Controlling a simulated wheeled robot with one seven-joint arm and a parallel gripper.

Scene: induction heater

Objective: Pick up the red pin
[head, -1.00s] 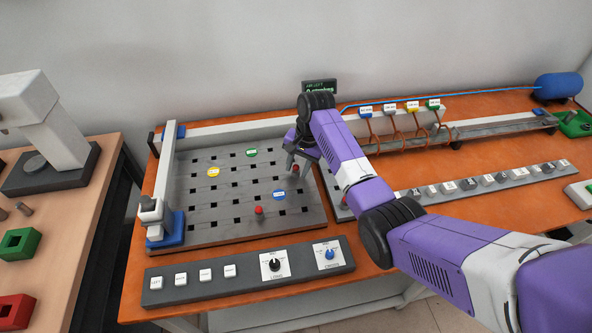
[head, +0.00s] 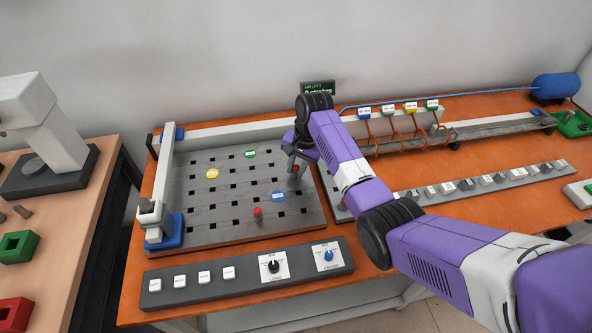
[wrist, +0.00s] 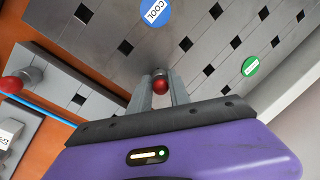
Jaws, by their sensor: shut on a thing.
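A red pin (head: 296,168) is at the right back part of the grey slotted plate (head: 190,225). My gripper (head: 297,163) is over it in the head view, with its fingers pointing down. In the wrist view, the red ball-shaped top of this pin (wrist: 161,86) sits between the two grey fingers of my gripper (wrist: 161,92), which are shut on it. The pin's lower part is mostly hidden, so I cannot tell whether it is clear of the plate. A second red pin (head: 257,212) stands near the plate's front edge.
Blue (head: 278,196), yellow (head: 212,174) and green (head: 250,154) labelled discs lie on the plate. A button-and-dial panel (head: 245,277) lies in front. A grey strip with several blocks (head: 480,183) is at right. A white rail (head: 157,190) edges the plate's left side.

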